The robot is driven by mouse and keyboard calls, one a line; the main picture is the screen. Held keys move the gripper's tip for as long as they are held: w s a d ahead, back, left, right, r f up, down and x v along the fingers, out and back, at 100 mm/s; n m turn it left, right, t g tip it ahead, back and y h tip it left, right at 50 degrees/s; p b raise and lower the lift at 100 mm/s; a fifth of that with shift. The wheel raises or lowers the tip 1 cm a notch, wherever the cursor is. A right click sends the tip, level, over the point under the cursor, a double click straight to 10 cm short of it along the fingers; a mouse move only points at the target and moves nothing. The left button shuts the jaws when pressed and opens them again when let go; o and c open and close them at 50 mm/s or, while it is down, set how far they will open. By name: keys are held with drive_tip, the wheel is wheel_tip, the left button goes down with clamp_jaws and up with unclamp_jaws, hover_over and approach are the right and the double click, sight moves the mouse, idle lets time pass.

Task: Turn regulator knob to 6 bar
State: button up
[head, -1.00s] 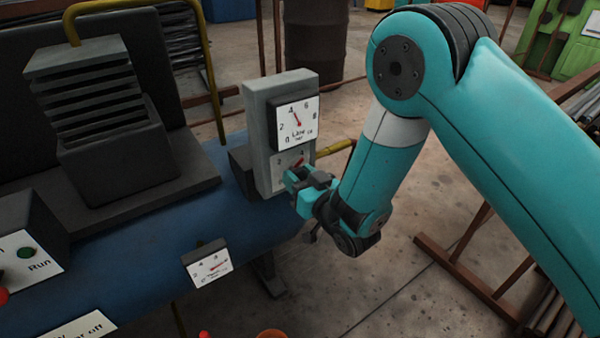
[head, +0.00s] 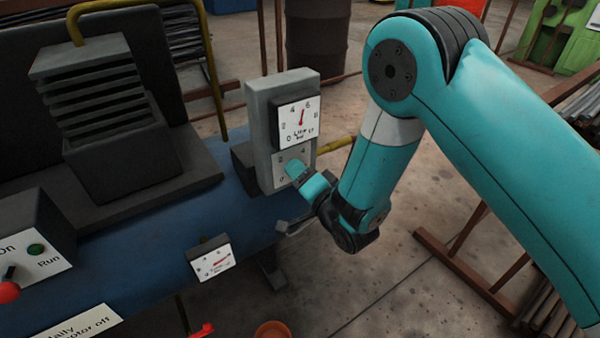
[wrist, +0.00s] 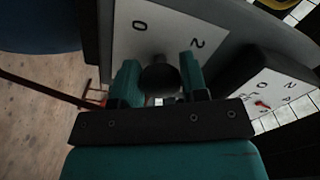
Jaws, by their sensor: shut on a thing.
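The regulator post (head: 256,135) stands on the blue machine. Its upper Line gauge (head: 299,125) reads 0 to 8, with the red needle pointing nearly straight up between 4 and 6. Below it is the white knob dial (head: 281,158), partly covered by my gripper (head: 302,178). In the wrist view the dark round regulator knob (wrist: 160,78) lies between the two teal fingers of my gripper (wrist: 160,82), against the dial (wrist: 150,35) marked 0 and 2. My gripper is shut on the knob. The knob's pointer is hidden in the head view.
A smaller gauge (head: 212,263) with a red needle sits at the front of the blue machine (head: 130,270). A panel with a green Run button (head: 37,249) is at the left. A yellow pipe (head: 335,144) runs behind my wrist.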

drive_tip(key=m, duration=0.5)
drive_tip(key=shift+s+f+m, duration=0.1)
drive_tip(key=shift+s+m, duration=0.05)
drive_tip(key=shift+m, duration=0.15)
idle(0.4)
drive_tip(key=o, duration=0.9)
